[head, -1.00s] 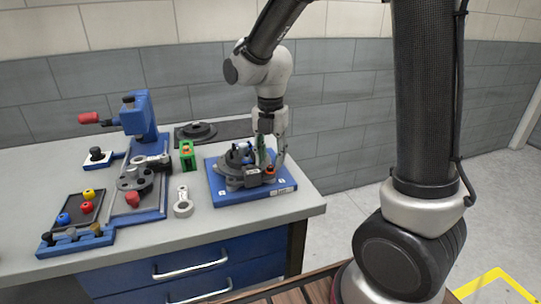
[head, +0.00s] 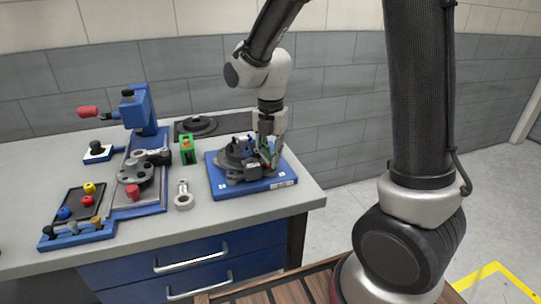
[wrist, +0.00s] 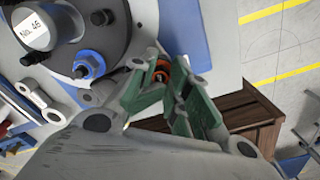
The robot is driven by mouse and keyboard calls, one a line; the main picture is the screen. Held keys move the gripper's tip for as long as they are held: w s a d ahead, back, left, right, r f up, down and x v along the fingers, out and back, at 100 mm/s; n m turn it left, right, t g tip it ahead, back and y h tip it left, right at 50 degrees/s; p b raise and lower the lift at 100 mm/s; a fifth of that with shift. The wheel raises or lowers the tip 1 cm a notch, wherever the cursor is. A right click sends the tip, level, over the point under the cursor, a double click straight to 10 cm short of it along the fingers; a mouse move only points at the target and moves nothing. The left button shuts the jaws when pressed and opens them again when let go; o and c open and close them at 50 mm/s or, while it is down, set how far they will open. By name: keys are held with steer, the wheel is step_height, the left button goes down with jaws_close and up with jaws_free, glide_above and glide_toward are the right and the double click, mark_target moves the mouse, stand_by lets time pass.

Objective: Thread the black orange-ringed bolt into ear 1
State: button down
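The black orange-ringed bolt (wrist: 160,69) shows in the wrist view between the tips of my gripper (wrist: 166,67), at the edge of the grey chassis fixture. My fingers, with green inner pads, look closed around it. In the head view my gripper (head: 267,157) points down at the right side of the dark grey chassis fixture (head: 236,165), which stands on a blue base plate (head: 255,187). The fingers hide most of the bolt there, and the ear under it is hidden. I cannot tell how deep the bolt sits.
A blue nut on a stud (wrist: 89,66) and a cylinder labelled No. 46 (wrist: 36,32) stand close by in the wrist view. A green block (head: 187,151), a grey ring-ended link (head: 183,197) and a blue press fixture (head: 140,115) stand left of the plate.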

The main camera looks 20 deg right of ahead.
steer(key=shift+s, duration=0.15)
steer(key=m, duration=0.6)
steer(key=shift+f+m, duration=0.15)
steer(key=shift+m, duration=0.25)
steer(key=m, duration=0.3)
steer(key=shift+m, duration=0.4)
steer(key=m, duration=0.3)
steer(key=shift+f+m, duration=0.1)
steer(key=shift+m, duration=0.2)
steer(key=c, duration=1.2)
jaws_free()
steer(key=shift+a, duration=0.1)
